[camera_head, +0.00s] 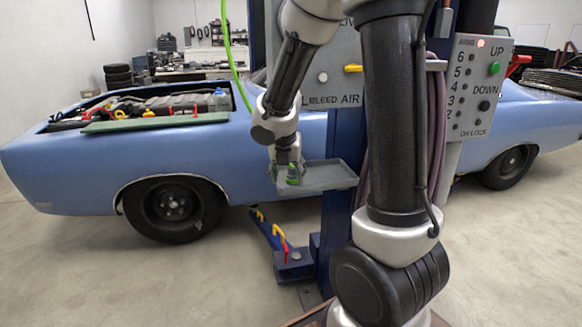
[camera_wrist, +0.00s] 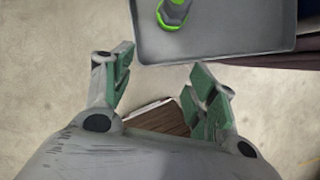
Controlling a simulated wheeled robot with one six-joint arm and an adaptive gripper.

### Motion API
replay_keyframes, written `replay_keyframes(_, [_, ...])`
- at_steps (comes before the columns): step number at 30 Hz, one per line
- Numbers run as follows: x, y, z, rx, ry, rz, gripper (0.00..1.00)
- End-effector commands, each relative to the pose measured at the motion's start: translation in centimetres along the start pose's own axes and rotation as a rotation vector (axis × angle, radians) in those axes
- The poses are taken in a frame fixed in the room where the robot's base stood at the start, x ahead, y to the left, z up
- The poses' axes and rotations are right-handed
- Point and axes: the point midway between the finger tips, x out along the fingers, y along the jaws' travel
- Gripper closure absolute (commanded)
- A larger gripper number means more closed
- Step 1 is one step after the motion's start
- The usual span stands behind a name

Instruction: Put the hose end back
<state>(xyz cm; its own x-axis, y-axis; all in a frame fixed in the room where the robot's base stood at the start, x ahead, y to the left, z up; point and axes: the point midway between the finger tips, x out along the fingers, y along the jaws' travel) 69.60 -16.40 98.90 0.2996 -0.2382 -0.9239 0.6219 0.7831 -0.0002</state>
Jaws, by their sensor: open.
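A green-and-dark hose end (camera_wrist: 173,13) lies on a grey tray (camera_wrist: 220,35) at the top of the wrist view, cut off by the frame edge. In the head view the tray (camera_head: 330,180) juts out from the blue post, and a bright green bit shows by my gripper (camera_head: 290,172), probably the hose end. My gripper (camera_wrist: 163,70) is open and empty in the wrist view, with its green-padded fingers apart and short of the tray's near edge. A bright green hose (camera_head: 229,55) hangs down behind my arm; its lower run is hidden.
A blue car (camera_head: 80,175) with an open engine bay stands behind. Lift arms (camera_head: 275,240) lie low by the post. Floor at left is clear.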

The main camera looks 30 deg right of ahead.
Motion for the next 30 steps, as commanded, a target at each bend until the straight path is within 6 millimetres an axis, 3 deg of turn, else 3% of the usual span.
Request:
replay_keyframes(6, [-1.3,0.1,-3.0,-0.001,-0.001,0.001,0.42])
replay_keyframes(11, [-3.0,-1.1,-3.1,0.155,-0.013,0.001,0.42])
replay_keyframes(14, [-6.2,-3.8,-2.7,0.509,-0.027,0.006,0.42])
replay_keyframes(17, [-10.3,-7.4,-3.4,1.011,-0.014,0.022,0.42])
replay_keyframes(21, [-15.0,-11.3,-6.7,1.705,0.078,0.039,0.42])
replay_keyframes(24, [-17.3,-12.7,-9.3,2.085,0.175,0.030,0.42])
replay_keyframes(27, [-18.8,-13.3,-11.4,2.336,0.262,0.007,0.42])
replay_keyframes(30, [-19.5,-13.5,-12.6,2.466,0.315,-0.014,0.42])
